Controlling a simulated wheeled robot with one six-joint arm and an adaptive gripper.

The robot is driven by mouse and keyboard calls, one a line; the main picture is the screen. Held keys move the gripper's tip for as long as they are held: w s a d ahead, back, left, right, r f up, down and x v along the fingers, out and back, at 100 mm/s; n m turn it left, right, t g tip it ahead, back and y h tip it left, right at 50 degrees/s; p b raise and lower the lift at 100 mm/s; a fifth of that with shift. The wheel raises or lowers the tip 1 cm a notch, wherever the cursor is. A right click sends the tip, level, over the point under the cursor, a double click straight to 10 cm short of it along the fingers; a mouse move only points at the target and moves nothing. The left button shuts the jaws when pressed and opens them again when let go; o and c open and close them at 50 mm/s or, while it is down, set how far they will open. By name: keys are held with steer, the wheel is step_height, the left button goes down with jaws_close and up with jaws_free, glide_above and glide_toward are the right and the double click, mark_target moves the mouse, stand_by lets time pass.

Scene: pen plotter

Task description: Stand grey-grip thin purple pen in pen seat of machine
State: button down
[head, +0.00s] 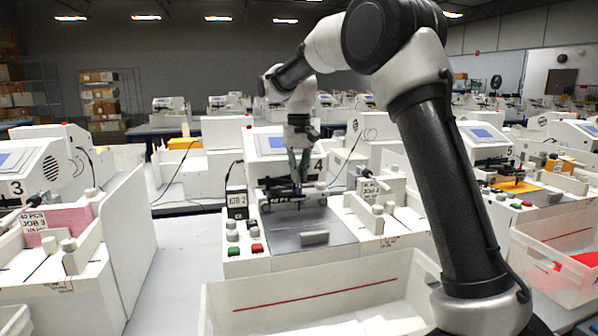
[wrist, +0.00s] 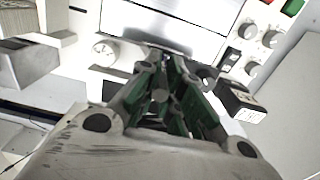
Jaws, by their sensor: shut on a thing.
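My gripper (head: 299,178) points down over the dark pen carriage (head: 284,191) of the white machine (head: 243,265) numbered 4, in the middle of the head view. In the wrist view my gripper (wrist: 165,92), with green inner faces, is shut on a thin thing, taken to be the grey-grip purple pen. The pen is almost wholly hidden between the fingers, and its purple colour cannot be made out. The pen seat is hidden behind the fingers, so I cannot tell whether the pen touches it.
A grey plate (head: 315,238) lies in front of the carriage. Green and red buttons (head: 257,248), knobs and a JOB 2 block (head: 237,205) are left of it. A white bin (head: 330,290) stands in front. Similar machines stand on both sides.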

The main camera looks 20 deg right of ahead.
steer(key=shift+f, duration=0.65)
steer(key=c, duration=1.5)
jaws_free()
step_height(320, 180, up, 12)
steer(key=shift+r, duration=0.1)
